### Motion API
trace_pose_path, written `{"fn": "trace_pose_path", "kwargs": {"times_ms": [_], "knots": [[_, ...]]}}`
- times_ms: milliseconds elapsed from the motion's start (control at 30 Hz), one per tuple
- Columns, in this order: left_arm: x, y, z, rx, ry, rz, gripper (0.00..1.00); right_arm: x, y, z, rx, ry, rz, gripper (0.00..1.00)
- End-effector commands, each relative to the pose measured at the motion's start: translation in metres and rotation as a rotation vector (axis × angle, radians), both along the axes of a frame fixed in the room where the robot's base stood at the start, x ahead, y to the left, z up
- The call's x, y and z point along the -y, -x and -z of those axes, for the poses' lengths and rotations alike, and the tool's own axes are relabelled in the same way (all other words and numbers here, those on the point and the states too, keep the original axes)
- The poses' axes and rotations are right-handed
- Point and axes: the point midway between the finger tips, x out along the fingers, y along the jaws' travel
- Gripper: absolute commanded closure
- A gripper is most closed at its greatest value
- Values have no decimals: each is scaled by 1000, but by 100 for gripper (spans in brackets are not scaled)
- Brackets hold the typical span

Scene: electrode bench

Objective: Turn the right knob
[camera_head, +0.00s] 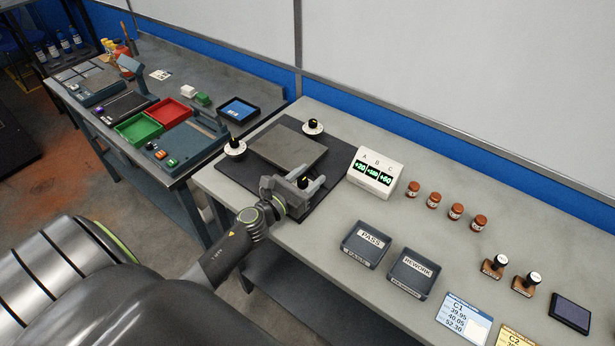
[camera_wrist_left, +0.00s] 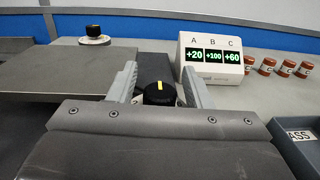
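A black knob with a yellow line on top (camera_wrist_left: 159,94) sits between the fingers of my left gripper (camera_wrist_left: 160,90) in the left wrist view. The fingers are spread, one on each side of it, with gaps showing; whether either touches is unclear. In the head view my left gripper (camera_head: 300,186) is over this knob at the plate's near right corner. Two more knobs, on white round bases, stand at the left (camera_head: 234,147) and far (camera_head: 313,126) corners of the grey plate (camera_head: 288,147). The display box (camera_head: 375,172) reads A +20, B +100, C +60. My right gripper is not seen.
Several brown bottles (camera_head: 434,200) stand right of the display. The PASS tray (camera_head: 365,245) and REWORK tray (camera_head: 413,273) lie near the front edge. Two stamps (camera_head: 526,284) and cards are further right. A second bench with red and green trays is at the left.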

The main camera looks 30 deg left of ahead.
Motion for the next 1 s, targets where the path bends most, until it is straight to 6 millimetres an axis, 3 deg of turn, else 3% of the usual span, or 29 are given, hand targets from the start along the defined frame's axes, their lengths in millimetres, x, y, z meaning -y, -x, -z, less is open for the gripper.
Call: {"fn": "trace_pose_path", "kwargs": {"times_ms": [33, 300, 1000], "knots": [[0, 0, 0, 0, 0, 0, 62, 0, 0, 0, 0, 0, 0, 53], [0, 0, 0, 0, 0, 0, 98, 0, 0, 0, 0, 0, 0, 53], [-2, 0, 0, 0, 5, -151, 98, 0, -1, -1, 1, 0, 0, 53]]}}
